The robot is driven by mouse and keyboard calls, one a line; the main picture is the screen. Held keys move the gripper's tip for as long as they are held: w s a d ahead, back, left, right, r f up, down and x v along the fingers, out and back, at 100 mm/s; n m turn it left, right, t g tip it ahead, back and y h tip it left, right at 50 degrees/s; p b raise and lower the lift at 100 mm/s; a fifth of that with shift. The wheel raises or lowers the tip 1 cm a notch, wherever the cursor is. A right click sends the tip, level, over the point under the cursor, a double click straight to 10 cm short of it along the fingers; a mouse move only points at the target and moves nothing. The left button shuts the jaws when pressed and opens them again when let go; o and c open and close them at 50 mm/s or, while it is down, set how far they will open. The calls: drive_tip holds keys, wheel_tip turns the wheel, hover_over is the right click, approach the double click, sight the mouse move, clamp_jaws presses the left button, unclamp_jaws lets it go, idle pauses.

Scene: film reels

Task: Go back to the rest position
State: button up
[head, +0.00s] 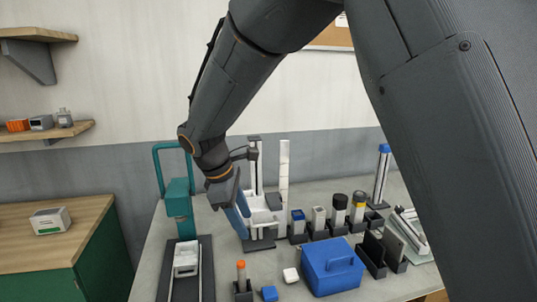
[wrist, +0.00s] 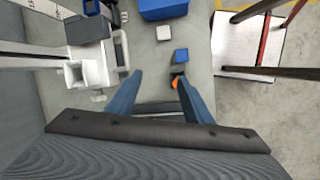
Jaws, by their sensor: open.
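My gripper (head: 240,222) hangs above the grey bench in the head view, beside a white upright stand (head: 264,213). Its two blue fingers are apart, with bare bench showing between the tips in the wrist view (wrist: 158,76), so it holds nothing. The arm reaches down from the upper right and hides part of the wall and bench. In the wrist view the white stand (wrist: 85,72) lies to the left of the fingers. An orange-tipped item (wrist: 175,83) shows partly behind the right finger.
A teal press (head: 178,197) stands left on the bench. A blue box (head: 331,270), white block (head: 290,275), blue cube (head: 269,293) and orange-topped piece (head: 241,270) stand in front. Several bottles in black holders (head: 320,234) line the middle. A wooden-topped cabinet (head: 50,255) is left.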

drive_tip(key=s+d+f+m+y+b, duration=0.1)
drive_tip(key=s+d+f+m, duration=0.3)
drive_tip(key=d, duration=0.4)
drive_tip(key=s+d+f+m+y+b, duration=0.1)
drive_tip(key=s+d+f+m, duration=0.3)
drive_tip(key=d, duration=0.5)
drive_tip(key=s+d+f+m+y+b, duration=0.1)
drive_tip(key=s+d+f+m+b, duration=0.2)
drive_tip(key=s+d+m, duration=0.4)
drive_tip(key=shift+d+f+m+g+b, duration=0.35)
drive_tip(key=shift+d+f+m, duration=0.3)
drive_tip(key=shift+d+m, duration=0.45)
